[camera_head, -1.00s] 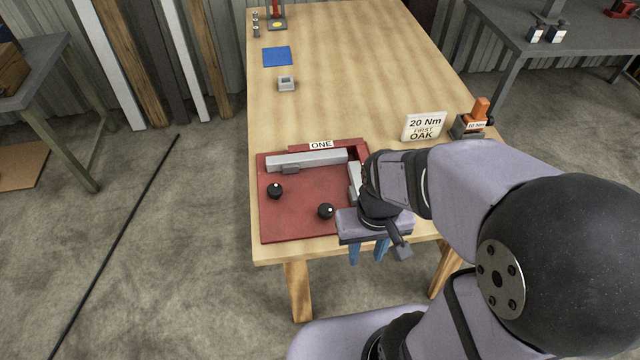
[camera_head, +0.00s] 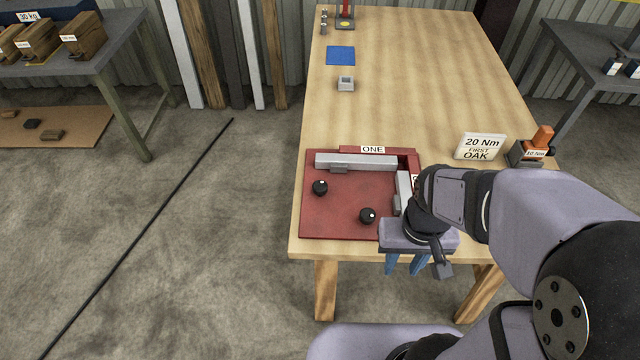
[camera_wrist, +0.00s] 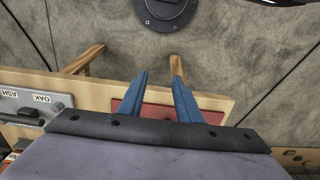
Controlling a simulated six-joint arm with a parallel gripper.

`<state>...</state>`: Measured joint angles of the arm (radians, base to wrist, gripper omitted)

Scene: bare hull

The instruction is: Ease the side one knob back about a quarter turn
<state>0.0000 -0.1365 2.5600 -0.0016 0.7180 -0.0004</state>
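A red board (camera_head: 335,222) lies at the table's near edge. A label reading ONE (camera_head: 373,150) stands at its back, by a long grey bar (camera_head: 355,163). One black knob (camera_head: 320,187) with a pale dot is at the left, closer to that bar. Another black knob (camera_head: 368,215) with a pale dot is at the front right. A second grey bar (camera_head: 402,190) on the right is partly hidden by my arm. My gripper (camera_head: 405,270) is open and empty, past the board's front right corner, apart from both knobs. Its blue fingers show apart in the wrist view (camera_wrist: 160,74).
A white sign reading 20 Nm FIRST OAK (camera_head: 480,147) and an orange-topped device (camera_head: 541,140) stand right of the board. A small grey block (camera_head: 346,84) and a blue square (camera_head: 341,55) lie farther back. The table's middle is clear.

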